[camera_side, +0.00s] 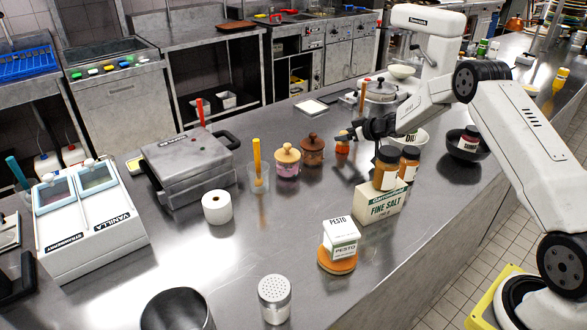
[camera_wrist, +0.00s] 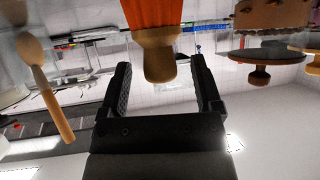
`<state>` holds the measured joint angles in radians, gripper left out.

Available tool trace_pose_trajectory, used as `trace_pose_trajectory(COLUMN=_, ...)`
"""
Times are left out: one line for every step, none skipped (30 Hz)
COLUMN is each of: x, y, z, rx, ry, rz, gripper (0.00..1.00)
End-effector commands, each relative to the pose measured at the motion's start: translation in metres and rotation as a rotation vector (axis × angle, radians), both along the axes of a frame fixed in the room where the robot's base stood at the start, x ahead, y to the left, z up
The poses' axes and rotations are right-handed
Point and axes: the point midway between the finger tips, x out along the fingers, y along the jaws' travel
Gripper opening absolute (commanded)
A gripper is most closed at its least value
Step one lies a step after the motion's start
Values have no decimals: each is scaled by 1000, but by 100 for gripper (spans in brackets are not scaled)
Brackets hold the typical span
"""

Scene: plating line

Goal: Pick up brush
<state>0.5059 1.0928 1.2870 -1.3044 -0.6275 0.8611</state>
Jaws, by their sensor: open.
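The brush (camera_side: 342,146), with orange bristles and a short wooden handle, stands bristles down on the steel counter in the side view. In the wrist view, which looks upside down, the brush (camera_wrist: 160,55) hangs from the top edge, with its rounded handle end between my fingers. My gripper (camera_side: 358,131) is just right of the brush in the side view. In the wrist view my gripper (camera_wrist: 162,72) is open, with a gap on both sides of the handle. I cannot tell how deep the handle sits between the fingers.
Two wooden-lidded jars (camera_side: 287,162) (camera_side: 312,151) stand left of the brush. Spice jars (camera_side: 386,168) stand on a fine salt box (camera_side: 378,204) in front of my gripper. A wooden utensil (camera_wrist: 42,80) shows at left in the wrist view.

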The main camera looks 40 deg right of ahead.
Motion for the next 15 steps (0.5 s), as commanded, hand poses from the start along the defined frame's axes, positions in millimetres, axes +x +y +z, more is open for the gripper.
trace_pose_trajectory(x=1, y=0, z=-1, rx=0, ry=1, rz=0, gripper=82)
trace_pose_trajectory(x=1, y=0, z=-1, rx=0, ry=1, rz=0, gripper=82)
trace_pose_trajectory(x=1, y=0, z=-1, rx=0, ry=1, rz=0, gripper=82)
trace_pose_trajectory(x=1, y=0, z=-1, rx=0, ry=1, rz=0, gripper=82)
trace_pose_trajectory(x=1, y=0, z=-1, rx=0, ry=1, rz=0, gripper=82)
trace_pose_trajectory(x=1, y=0, z=-1, rx=0, ry=1, rz=0, gripper=82)
trace_pose_trajectory(x=1, y=0, z=-1, rx=0, ry=1, rz=0, gripper=82)
trace_pose_trajectory(x=1, y=0, z=-1, rx=0, ry=1, rz=0, gripper=82)
trace_pose_trajectory(x=1, y=0, z=-1, rx=0, ry=1, rz=0, gripper=82)
trace_pose_trajectory(x=1, y=0, z=-1, rx=0, ry=1, rz=0, gripper=82)
trace_pose_trajectory(x=1, y=0, z=-1, rx=0, ry=1, rz=0, gripper=82)
trace_pose_trajectory(x=1, y=0, z=-1, rx=0, ry=1, rz=0, gripper=82)
trace_pose_trajectory(x=1, y=0, z=-1, rx=0, ry=1, rz=0, gripper=82)
trace_pose_trajectory(x=1, y=0, z=-1, rx=0, ry=1, rz=0, gripper=82)
trace_pose_trajectory(x=1, y=0, z=-1, rx=0, ry=1, rz=0, gripper=82)
